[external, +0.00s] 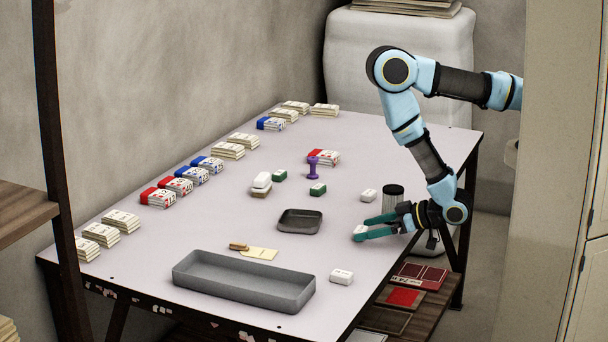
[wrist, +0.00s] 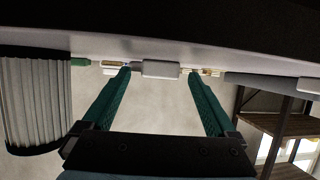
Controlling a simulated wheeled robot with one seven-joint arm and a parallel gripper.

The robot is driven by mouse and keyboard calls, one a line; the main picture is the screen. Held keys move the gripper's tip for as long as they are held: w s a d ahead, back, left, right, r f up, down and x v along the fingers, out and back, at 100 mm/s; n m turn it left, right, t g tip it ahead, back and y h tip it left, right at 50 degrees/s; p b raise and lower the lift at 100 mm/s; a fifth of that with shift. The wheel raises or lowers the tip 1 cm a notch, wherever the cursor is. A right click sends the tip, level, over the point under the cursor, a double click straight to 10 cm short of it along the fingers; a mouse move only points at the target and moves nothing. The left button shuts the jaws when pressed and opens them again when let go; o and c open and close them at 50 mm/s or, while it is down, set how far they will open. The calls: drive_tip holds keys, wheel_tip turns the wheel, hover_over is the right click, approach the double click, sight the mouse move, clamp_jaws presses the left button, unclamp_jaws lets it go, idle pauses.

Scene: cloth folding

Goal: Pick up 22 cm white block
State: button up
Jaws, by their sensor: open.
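My gripper (external: 366,229) is open, low over the right side of the table, its two green fingers pointing left. A small white block (external: 358,236) shows at the fingertips, partly hidden by the nearer finger. I cannot tell any block's size from these frames.
A ribbed cylinder with a dark top (external: 393,199) stands close behind my gripper; it also shows at left in the wrist view (wrist: 35,105). A small dark tray (external: 300,228) and a long grey tray (external: 190,268) lie to the left. Card stacks (external: 158,198) line the far side.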

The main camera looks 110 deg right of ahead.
drive_tip(key=shift+x, duration=0.9)
drive_tip(key=shift+r, duration=0.1)
drive_tip(key=c, duration=1.4)
